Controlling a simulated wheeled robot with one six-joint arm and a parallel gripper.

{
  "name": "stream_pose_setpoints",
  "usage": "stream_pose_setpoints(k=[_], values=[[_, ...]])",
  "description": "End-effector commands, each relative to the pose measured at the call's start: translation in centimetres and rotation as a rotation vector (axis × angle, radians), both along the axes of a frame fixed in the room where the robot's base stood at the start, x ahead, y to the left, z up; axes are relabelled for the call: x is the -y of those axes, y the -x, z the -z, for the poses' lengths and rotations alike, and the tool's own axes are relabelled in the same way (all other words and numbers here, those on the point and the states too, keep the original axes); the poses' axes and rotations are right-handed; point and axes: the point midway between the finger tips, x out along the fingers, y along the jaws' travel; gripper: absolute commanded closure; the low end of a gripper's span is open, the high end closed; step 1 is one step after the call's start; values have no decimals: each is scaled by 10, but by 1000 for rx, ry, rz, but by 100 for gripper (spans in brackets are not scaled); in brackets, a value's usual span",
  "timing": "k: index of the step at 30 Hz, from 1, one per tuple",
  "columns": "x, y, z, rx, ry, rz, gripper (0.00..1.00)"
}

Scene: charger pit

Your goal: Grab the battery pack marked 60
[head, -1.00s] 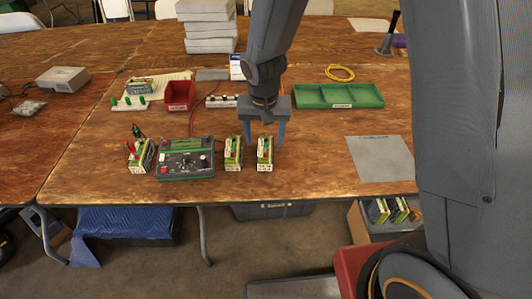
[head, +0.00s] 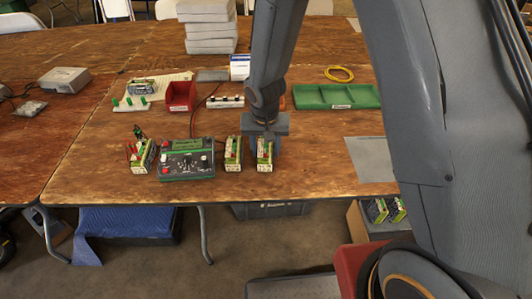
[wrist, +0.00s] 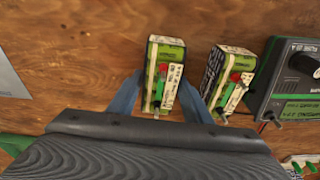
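Two green-and-white battery packs with red and green parts on top stand upright side by side near the table's front edge: a left one (head: 233,153) and a right one (head: 265,154). In the wrist view the right one (wrist: 164,75) is between my fingers and the left one (wrist: 230,78) is just outside them. My gripper (head: 265,147) is open, its blue fingers (wrist: 160,97) on either side of the right pack. I cannot tell whether they touch it. Another pack (head: 142,156) stands left of the tester. I cannot read the number 60 on any pack.
The dark tester box (head: 187,160) stands left of the two packs. A green tray (head: 337,105), a red bin (head: 180,97) and a white strip (head: 225,102) lie farther back. A grey sheet (head: 370,160) lies to the right. More packs sit in a box below the table.

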Motion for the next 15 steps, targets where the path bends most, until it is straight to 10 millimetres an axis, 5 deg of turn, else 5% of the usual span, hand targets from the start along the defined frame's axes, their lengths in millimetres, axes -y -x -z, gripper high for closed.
stream_pose_setpoints(k=[7, 15], values=[[0, 0, 0, 0, 0, 0, 98], [0, 0, -1, 1, -1, 0, 100]])
